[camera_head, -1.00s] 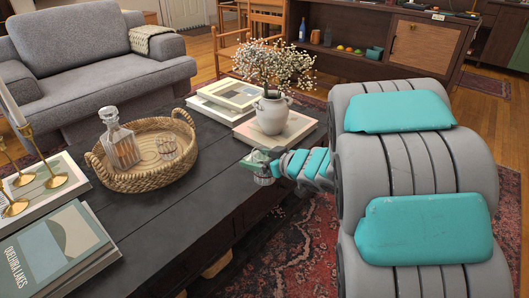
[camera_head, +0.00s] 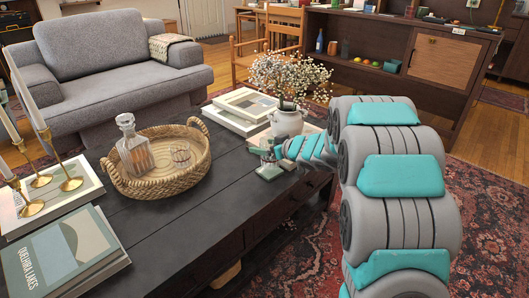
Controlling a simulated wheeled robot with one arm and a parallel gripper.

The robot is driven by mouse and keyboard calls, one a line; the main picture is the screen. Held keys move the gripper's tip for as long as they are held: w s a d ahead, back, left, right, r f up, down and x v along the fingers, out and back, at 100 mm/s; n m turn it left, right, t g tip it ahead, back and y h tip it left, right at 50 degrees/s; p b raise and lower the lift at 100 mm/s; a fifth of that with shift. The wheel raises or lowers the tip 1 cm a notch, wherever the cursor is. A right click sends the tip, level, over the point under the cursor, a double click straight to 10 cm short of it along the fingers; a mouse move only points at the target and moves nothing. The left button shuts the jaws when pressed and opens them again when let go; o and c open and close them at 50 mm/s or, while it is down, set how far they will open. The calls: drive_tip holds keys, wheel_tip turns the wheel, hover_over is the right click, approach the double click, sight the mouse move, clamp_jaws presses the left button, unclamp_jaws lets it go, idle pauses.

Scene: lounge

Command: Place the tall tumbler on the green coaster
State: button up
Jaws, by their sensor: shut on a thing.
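A small green coaster (camera_head: 271,173) lies near the right edge of the dark coffee table (camera_head: 185,215). My gripper (camera_head: 264,154) is just above and beside it, reaching in from the right. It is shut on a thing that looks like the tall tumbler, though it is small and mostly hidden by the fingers. I cannot tell whether the tumbler touches the coaster.
A glass decanter (camera_head: 134,155) stands in the wicker tray (camera_head: 158,186). A white flower vase (camera_head: 287,122) and stacked books (camera_head: 235,119) are close behind my gripper. Brass candlesticks (camera_head: 71,180) and a book (camera_head: 62,255) are at left. The table's front middle is clear.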

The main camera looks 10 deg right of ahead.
drive_tip(key=shift+w, duration=0.75)
drive_tip(key=shift+f+b, duration=0.45)
drive_tip(key=shift+f, duration=1.3)
drive_tip(key=shift+f, duration=0.15)
drive_tip(key=o, duration=1.4)
drive_tip(key=shift+s+d+r, duration=0.2)
drive_tip(key=shift+r, duration=0.05)
drive_tip(key=p+v, duration=0.1)
drive_tip(key=v, duration=1)
drive_tip(key=shift+s+d, duration=0.15)
drive_tip(key=shift+s, duration=0.05)
